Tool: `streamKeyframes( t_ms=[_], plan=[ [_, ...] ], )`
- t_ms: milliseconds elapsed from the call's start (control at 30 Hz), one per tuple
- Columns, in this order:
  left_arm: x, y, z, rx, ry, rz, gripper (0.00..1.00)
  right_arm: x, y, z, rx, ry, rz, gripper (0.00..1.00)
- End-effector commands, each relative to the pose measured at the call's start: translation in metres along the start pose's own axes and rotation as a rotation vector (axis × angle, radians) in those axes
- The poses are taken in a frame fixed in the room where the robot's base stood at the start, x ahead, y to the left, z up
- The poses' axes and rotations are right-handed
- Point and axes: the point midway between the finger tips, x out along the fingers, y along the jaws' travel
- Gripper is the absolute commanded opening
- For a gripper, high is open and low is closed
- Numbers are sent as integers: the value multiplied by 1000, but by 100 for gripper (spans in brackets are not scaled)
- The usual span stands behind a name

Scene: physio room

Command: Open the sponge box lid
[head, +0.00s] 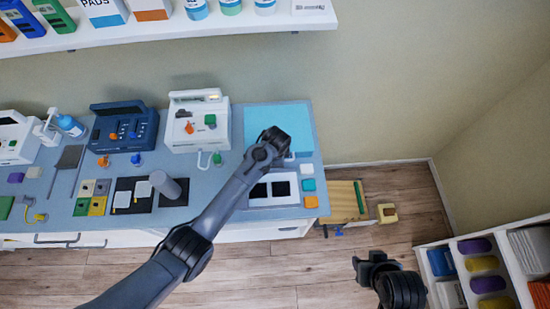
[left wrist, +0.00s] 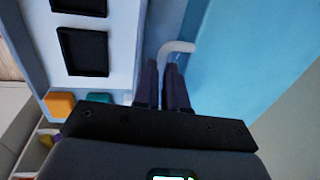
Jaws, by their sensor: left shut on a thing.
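The sponge box is the light blue box at the right end of the counter, its flat blue lid (head: 275,115) showing in the head view. In the left wrist view the blue surface (left wrist: 255,65) fills the right side, with a white curved handle (left wrist: 180,46) at its edge. My left gripper (left wrist: 164,68) is shut on this handle, with its two dark fingers close together. In the head view my own wrist hides the fingers and part of the lid. The lid looks flat and closed. My right gripper (head: 372,262) hangs over the floor, away from the counter; its jaw opening is unclear.
A white tray with black pads (head: 281,189) lies in front of the box, with small teal and orange blocks (head: 310,202) beside it. A white device (head: 196,128) stands just left of the box. A shelf unit (head: 480,265) stands at the lower right.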

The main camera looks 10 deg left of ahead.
Motion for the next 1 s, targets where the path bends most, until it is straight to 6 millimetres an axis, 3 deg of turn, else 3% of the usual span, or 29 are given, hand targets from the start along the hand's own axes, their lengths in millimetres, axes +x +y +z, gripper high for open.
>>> streamKeyframes(
  t_ms=[233, 433, 700, 1000],
  plan=[
    [-14, -4, 0, 1, 0, 0, 0, -13, 0, -4, 0, -1, 0, 43],
    [-44, -16, 0, 1, 0, -1, 0, -40, 1, -13, 0, -1, 0, 43],
    [-89, -46, 0, -4, 3, -7, 0, -75, 3, -24, 0, 0, 0, 43],
    [-120, -80, 2, -10, 4, -12, 0, -88, 3, -28, 0, 0, 0, 43]
  ],
)
